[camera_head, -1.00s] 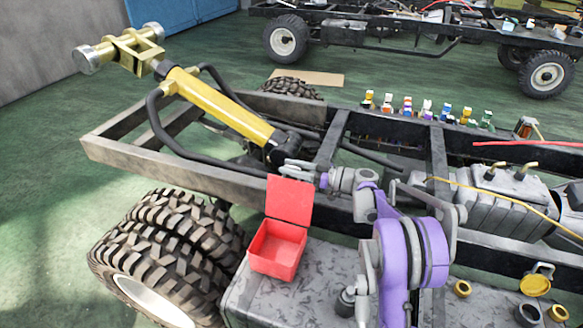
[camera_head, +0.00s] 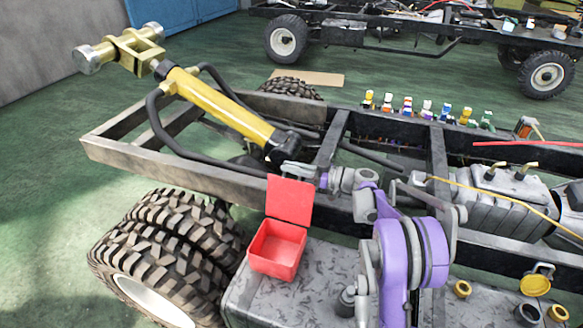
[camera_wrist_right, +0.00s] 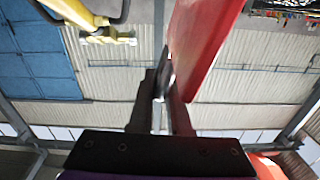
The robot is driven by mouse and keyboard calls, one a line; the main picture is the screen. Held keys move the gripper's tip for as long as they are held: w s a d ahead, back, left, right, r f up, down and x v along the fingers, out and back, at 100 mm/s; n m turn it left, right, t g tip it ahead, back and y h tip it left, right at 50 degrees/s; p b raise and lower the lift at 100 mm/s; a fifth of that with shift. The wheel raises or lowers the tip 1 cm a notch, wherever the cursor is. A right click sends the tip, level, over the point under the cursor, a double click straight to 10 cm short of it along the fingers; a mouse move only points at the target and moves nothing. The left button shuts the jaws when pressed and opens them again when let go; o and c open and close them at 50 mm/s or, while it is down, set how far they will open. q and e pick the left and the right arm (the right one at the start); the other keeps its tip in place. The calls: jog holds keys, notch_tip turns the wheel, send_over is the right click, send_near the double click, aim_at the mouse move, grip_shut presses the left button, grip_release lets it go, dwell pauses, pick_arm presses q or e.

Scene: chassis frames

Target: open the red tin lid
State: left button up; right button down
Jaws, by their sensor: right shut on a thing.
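The red tin (camera_head: 277,250) stands on the grey mottled box beside the big tyre. Its lid (camera_head: 290,200) is swung up and stands about upright at the tin's back edge, so the tin is open. My right gripper (camera_head: 297,172) is at the lid's upper right edge, its fingertips partly hidden by the lid. In the right wrist view the jaws (camera_wrist_right: 165,80) are shut on the lid (camera_wrist_right: 203,50), which rises between and beside the fingers. My left gripper is not in view.
The grey mottled box (camera_head: 325,275) has bare top around the tin. A chassis rail (camera_head: 240,180) runs close behind the tin, with a yellow cylinder (camera_head: 215,105) above it. A large tyre (camera_head: 165,250) is at the left.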

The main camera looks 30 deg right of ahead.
jog(key=shift+d, duration=0.1)
dwell(0.6)
jog(key=shift+n, duration=0.6)
jog(key=s+a, duration=0.2)
jog(key=a, duration=0.1)
jog(key=shift+s+r+p, duration=0.3)
jog(key=shift+r+p, duration=0.05)
jog(key=shift+p, duration=0.05)
jog(key=c, duration=0.9)
grip_release()
jog(key=v, duration=1)
jog(key=shift+s+d, duration=0.15)
jog(key=shift+s, duration=0.2)
